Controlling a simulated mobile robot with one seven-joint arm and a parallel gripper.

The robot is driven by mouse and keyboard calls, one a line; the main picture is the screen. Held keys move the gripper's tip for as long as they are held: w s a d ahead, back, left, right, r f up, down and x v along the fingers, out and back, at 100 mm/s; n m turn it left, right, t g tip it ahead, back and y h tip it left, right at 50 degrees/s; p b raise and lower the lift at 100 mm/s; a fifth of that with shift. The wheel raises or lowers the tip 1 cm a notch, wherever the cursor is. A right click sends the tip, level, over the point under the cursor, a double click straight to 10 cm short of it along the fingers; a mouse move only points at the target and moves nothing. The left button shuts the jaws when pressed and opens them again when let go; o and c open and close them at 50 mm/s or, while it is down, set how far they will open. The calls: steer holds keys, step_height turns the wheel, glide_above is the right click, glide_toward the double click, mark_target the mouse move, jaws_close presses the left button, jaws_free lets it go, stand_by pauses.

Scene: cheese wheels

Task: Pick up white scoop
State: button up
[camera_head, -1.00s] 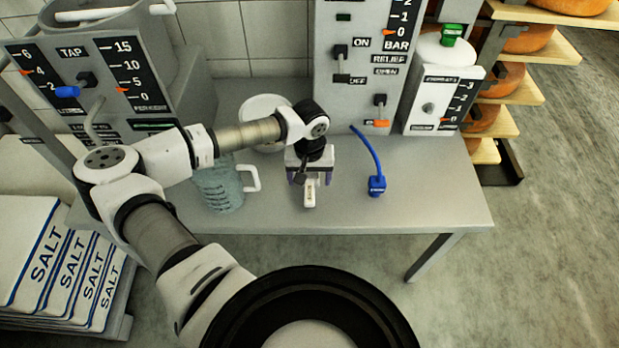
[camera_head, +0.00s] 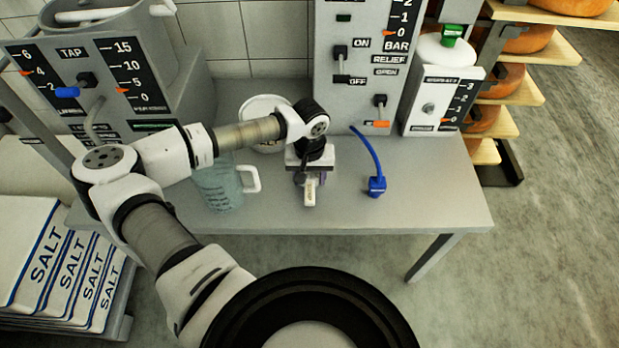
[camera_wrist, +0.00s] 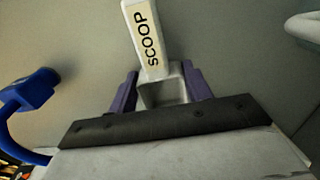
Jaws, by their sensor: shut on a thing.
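The white scoop (camera_wrist: 148,40) has a handle labelled SCOOP and a small hollow bowl. In the wrist view its bowl end sits between the two purple fingers of my gripper (camera_wrist: 163,90), which are shut on it. In the head view the scoop's handle (camera_head: 310,191) points toward the table's front edge. My gripper (camera_head: 312,178) is low over the grey table (camera_head: 430,205). Most of the scoop's bowl is hidden by my wrist in the head view. I cannot tell whether the scoop touches the table.
A clear jug (camera_head: 218,190) stands just left of my gripper. A white round tub (camera_head: 262,108) is behind my wrist. A blue hose nozzle (camera_head: 377,186) lies to the right. A control panel (camera_head: 355,70) rises at the back. The right part of the table is clear.

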step_height(320, 180, up, 20)
steer(key=b, duration=0.2)
steer(key=shift+f+b, duration=0.25)
steer(key=shift+b, duration=0.05)
